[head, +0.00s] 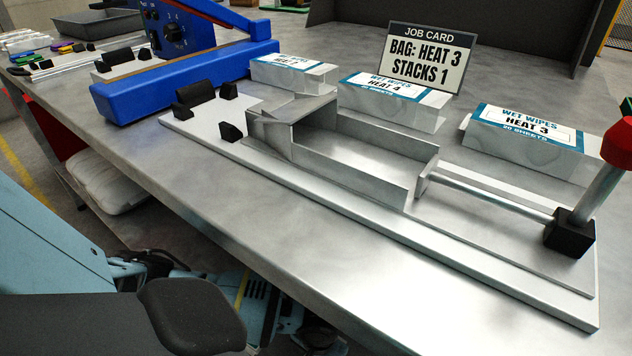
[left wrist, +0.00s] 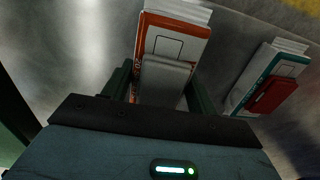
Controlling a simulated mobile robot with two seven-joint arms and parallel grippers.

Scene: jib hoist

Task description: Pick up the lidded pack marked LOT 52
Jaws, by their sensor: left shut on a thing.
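In the left wrist view, my left gripper (left wrist: 162,80) is shut on a white and orange pack (left wrist: 178,24). A grey lid (left wrist: 166,72) on the pack lies between the two dark fingers. A second pack (left wrist: 250,78), white and teal with a red lid (left wrist: 272,95), lies to the right, apart from the gripper. No LOT 52 mark is readable in either view. My right gripper is in neither view.
In the head view, a metal bench holds a steel loading tray (head: 370,168) with a red-knobbed push rod (head: 500,198). Wet-wipe stacks marked HEAT 4 (head: 395,100) and HEAT 3 (head: 525,135) stand behind it. A job card (head: 428,57) and a blue sealer (head: 185,82) stand farther back.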

